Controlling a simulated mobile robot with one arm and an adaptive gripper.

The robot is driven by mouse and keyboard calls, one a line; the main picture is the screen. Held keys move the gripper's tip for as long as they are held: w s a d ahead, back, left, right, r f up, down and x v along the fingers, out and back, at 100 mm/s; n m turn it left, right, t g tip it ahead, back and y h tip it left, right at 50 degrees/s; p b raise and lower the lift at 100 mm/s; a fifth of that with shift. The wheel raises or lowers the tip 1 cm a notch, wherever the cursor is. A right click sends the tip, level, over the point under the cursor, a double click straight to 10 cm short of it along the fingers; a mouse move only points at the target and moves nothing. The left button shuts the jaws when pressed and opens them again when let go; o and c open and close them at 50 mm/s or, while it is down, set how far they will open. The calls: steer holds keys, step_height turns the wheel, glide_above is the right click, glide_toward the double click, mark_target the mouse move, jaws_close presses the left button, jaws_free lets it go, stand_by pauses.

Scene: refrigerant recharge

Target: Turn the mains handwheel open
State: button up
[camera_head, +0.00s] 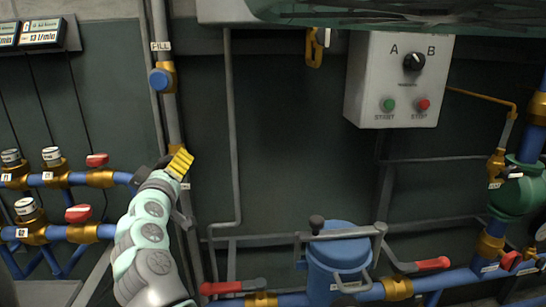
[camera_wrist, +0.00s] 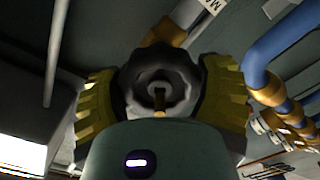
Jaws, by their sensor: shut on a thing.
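The mains handwheel (camera_wrist: 150,72) is a dark, lobed wheel with a pale ring and hub, seen face-on in the wrist view. My gripper (camera_wrist: 161,98) has one yellow ribbed finger on each side of it and is shut on its rim. A brass stem or fitting shows at its centre and behind it. A white label beginning with M (camera_wrist: 213,5) is partly in view.
A blue FILL valve (camera_head: 160,79) sits above my gripper on the pipe. Red-handled valves (camera_head: 97,160) and blue pipes are to the left. A blue canister (camera_head: 338,258) and a lever with a red grip (camera_head: 220,287) are to the lower right. The control box (camera_head: 398,80) hangs upper right.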

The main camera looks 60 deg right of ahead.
steer(key=o, duration=0.8)
steer(key=shift+d+f, duration=0.1)
steer(key=shift+f, duration=0.2)
steer(key=o, duration=0.3)
steer(key=shift+r, duration=0.2)
steer(key=shift+o, duration=0.2)
steer(key=v, duration=0.7)
steer(key=shift+s, duration=0.3)
